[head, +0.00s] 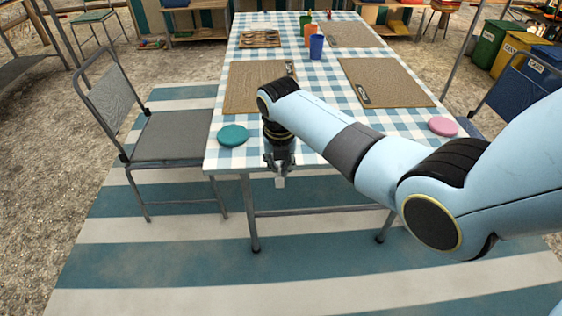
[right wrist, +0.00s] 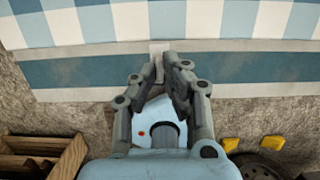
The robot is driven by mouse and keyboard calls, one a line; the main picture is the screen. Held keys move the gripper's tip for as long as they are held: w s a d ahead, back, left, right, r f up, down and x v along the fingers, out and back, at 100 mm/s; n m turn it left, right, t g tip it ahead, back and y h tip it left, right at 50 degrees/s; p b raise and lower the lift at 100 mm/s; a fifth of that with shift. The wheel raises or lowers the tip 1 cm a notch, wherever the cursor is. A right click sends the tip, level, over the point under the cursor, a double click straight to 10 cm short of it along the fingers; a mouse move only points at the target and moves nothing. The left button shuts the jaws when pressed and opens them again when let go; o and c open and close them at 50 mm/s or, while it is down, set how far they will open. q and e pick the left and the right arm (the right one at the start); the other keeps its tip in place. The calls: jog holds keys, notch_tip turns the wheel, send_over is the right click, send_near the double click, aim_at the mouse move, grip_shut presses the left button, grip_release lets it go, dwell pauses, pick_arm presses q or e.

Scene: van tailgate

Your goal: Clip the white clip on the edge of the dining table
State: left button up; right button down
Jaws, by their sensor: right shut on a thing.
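The dining table (head: 256,162) has a blue and white checked top, and its near edge faces me. My right gripper (head: 280,170) points down at this near edge. It is shut on the small white clip (head: 280,182), whose lower end shows below the fingers. In the right wrist view the fingertips (right wrist: 166,62) close on the pale clip (right wrist: 158,48), close to the checked table edge (right wrist: 90,40). I cannot tell whether the clip touches the edge. My left gripper is not in view.
A teal disc (head: 233,135) lies left of my gripper and a pink disc (head: 442,126) lies right, both near the edge. Woven placemats (head: 385,82) and cups (head: 316,46) stand farther back. A grey folding chair (head: 172,135) is at the left.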

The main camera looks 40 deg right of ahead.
jog(key=shift+w+d, duration=0.1)
jog(key=shift+w, duration=0.1)
jog(key=shift+w+d+b, duration=0.3)
jog(key=shift+w+b, duration=0.05)
jog(key=shift+w, duration=0.2)
jog(key=shift+w+d, duration=0.1)
jog(key=shift+w+d+b, duration=0.35)
jog(key=shift+w, duration=0.15)
jog(key=shift+w, duration=0.1)
dwell(0.5)
jog(key=shift+w+d+b, duration=0.3)
jog(key=shift+w+b, duration=0.05)
jog(key=shift+w, duration=0.1)
